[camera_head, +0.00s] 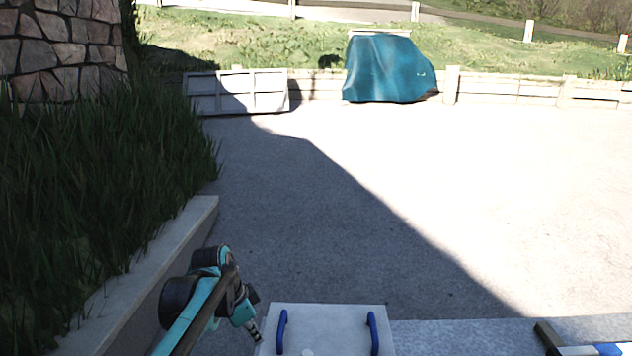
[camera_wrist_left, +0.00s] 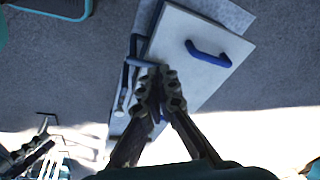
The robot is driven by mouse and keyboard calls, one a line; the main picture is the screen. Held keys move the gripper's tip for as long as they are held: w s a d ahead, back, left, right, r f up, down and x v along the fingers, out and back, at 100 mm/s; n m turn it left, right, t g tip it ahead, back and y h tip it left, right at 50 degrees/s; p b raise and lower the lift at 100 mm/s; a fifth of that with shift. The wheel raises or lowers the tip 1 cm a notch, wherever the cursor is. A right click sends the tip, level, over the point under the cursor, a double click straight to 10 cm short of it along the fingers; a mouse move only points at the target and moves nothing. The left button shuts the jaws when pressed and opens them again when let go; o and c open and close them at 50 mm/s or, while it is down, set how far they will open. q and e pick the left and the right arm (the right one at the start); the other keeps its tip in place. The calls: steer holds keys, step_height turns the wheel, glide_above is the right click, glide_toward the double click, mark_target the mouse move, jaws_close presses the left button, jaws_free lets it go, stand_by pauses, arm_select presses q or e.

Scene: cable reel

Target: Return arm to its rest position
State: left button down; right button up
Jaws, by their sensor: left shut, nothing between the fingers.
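My left arm comes in from the lower left in the head view, teal and black, bent low near the curb. Its gripper (camera_head: 256,332) is at the bottom edge, just left of a pale panel with two blue handles (camera_head: 325,332). In the left wrist view the dark fingers of my left gripper (camera_wrist_left: 160,78) are together and hold nothing. The panel (camera_wrist_left: 180,85) and one blue handle (camera_wrist_left: 208,54) lie beyond the fingertips there. I cannot tell how far the fingers are from the panel.
A stone-edged grass bed (camera_head: 150,260) runs along the left, close to my left arm. A teal-covered object (camera_head: 388,68) and a pale crate-like box (camera_head: 237,92) stand at the far low wall. The paved ground (camera_head: 400,190) between is clear.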

arm_select(q)
steer(key=s+a+f+n+t+b, duration=0.1)
steer(key=s+f+n, duration=0.2)
steer(key=s, duration=0.4)
steer(key=s+a+f+n+t+y+b, duration=0.1)
steer(key=s+f+n+t+b, duration=0.1)
steer(key=s+n, duration=0.3)
steer(key=s+a+f+n+t+y+b, duration=0.1)
steer(key=s+f+n+b, duration=0.1)
steer(key=s+f, duration=0.3)
steer(key=s+n, duration=0.1)
steer(key=s, duration=0.2)
steer(key=shift+s+a+n+t, duration=0.2)
steer(key=shift+s+n+t, duration=0.2)
steer(key=shift+f, duration=0.15)
